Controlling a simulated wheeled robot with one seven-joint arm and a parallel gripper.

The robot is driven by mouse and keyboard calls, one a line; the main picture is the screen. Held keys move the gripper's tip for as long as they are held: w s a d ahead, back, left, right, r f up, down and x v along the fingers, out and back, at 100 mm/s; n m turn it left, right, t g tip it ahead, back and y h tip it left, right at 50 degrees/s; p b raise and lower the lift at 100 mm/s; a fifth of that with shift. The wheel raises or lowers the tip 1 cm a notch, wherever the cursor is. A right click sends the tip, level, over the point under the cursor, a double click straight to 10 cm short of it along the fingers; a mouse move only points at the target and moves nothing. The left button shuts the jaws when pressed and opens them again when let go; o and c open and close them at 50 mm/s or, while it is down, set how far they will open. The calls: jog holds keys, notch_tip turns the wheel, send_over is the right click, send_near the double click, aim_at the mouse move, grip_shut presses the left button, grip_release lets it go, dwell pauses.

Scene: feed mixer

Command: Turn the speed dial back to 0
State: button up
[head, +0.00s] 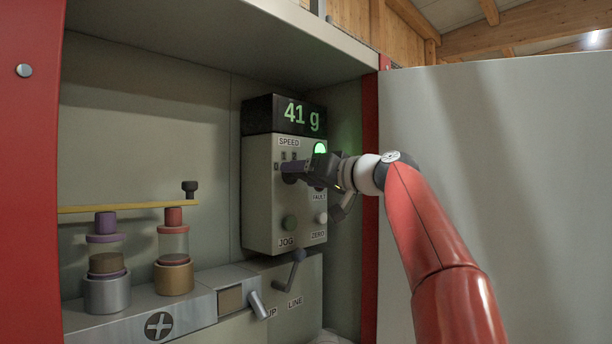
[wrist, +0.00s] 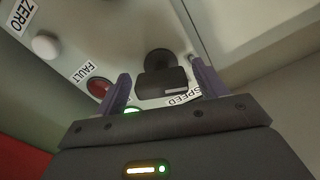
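The black speed dial (wrist: 162,83) is on the control box, between my gripper's fingers in the wrist view. In the head view it is mostly hidden behind my gripper (head: 285,167), under the SPEED label. My gripper (wrist: 160,70) is open, with one purple finger on each side of the dial and visible gaps between. I cannot tell how far the fingertips are from the panel. Scale numbers show just above the gripper in the head view; the dial's setting cannot be read.
The control box (head: 262,215) has a display (head: 302,115) reading 41 g and a lit green lamp (head: 320,148). A red FAULT lamp (wrist: 100,88) and white ZERO button (wrist: 45,45) are close by. Cylinders (head: 173,275) stand left.

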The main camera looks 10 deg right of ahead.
jog(key=b+v, duration=0.1)
jog(key=v, duration=0.7)
jog(key=shift+b, duration=0.4)
jog(key=shift+w+a, duration=0.1)
